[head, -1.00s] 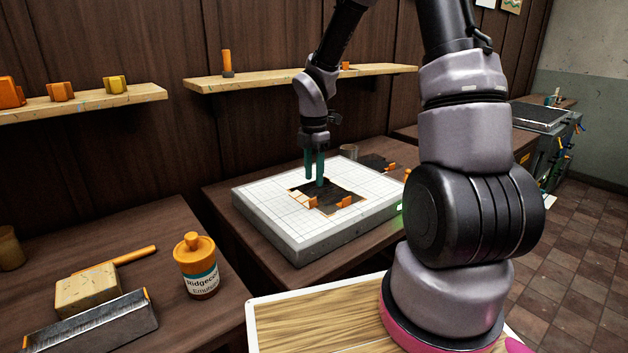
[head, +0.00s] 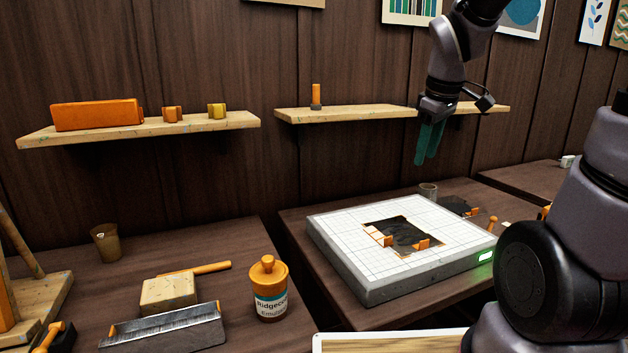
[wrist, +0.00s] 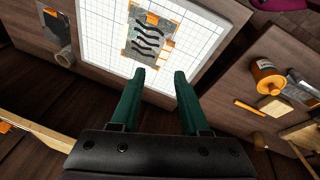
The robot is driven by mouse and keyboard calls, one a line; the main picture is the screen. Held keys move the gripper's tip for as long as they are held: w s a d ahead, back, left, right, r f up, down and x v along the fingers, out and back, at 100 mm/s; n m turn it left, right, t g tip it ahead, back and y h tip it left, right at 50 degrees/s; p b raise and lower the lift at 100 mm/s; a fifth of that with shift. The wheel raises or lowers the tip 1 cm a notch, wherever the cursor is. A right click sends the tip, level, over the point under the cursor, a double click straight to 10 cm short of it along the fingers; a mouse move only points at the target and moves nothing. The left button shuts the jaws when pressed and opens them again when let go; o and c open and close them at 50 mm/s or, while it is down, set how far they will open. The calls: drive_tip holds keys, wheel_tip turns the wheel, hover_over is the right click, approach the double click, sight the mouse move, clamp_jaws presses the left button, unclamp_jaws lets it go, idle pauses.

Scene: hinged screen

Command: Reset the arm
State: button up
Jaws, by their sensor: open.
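My gripper (head: 428,160) hangs in the air in front of the right wall shelf, well above the light table. Its teal fingers point down. In the wrist view the fingers (wrist: 159,74) are apart with nothing between them. The light table (head: 345,270) has a white gridded top and a green lit spot on its right side. A dark screen piece (head: 397,234) with orange clips lies on the grid. In the wrist view this piece (wrist: 150,45) shows wavy dark bands.
An orange-lidded bottle (head: 269,290), a sponge-like block (head: 168,293) and a metal-bladed tool (head: 165,330) are on the left bench. Wall shelves (head: 190,126) hold small orange items.

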drive_tip(key=s+r+m+t+y, duration=0.2)
drive_tip(key=s+r+m+t, duration=0.1)
drive_tip(key=s+r+m, duration=0.6)
drive_tip(key=s+m, duration=0.2)
drive_tip(key=m, duration=0.1)
drive_tip(key=shift+t, duration=0.3)
drive_tip(key=shift+d, duration=0.1)
